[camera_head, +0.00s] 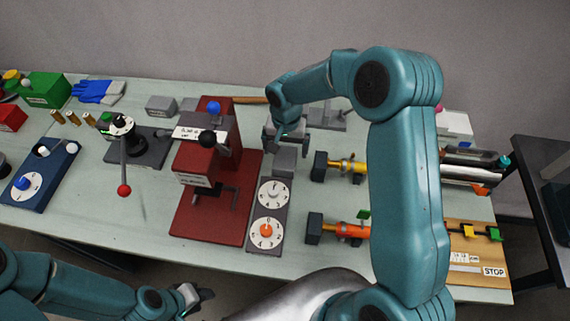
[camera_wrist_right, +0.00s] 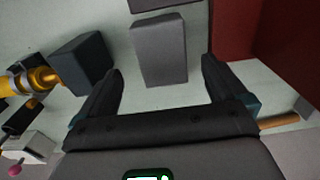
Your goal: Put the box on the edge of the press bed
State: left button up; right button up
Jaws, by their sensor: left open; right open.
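A grey box (camera_head: 285,160) stands on the table just right of the red press (camera_head: 210,160), behind the dial panel. It also shows in the right wrist view (camera_wrist_right: 158,50), ahead of the open fingers and lying between their lines. My right gripper (camera_head: 285,136) is open and empty, close to the box at its far side; contact cannot be told. The press bed (camera_head: 205,228) is the flat red base, its front and right edges bare. My left gripper (camera_head: 193,296) is low at the front, off the table's front edge, open and empty.
The dial panel (camera_head: 268,215) lies between the press bed and the yellow (camera_head: 345,166) and orange (camera_head: 345,230) pumps. A lever stand (camera_head: 135,150) stands left of the press. Small grey blocks (camera_head: 160,104) are behind it. My right arm hides part of the table's right side.

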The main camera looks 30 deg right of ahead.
aim_at(285, 157)
jog(key=shift+w+f, duration=0.1)
jog(key=shift+f, duration=0.45)
notch_tip(285, 157, down, 4)
jog(key=shift+a+b, duration=0.1)
jog(key=shift+b, duration=0.75)
jog(key=shift+f, duration=0.25)
pick_arm(q)
jog(key=shift+f, duration=0.9)
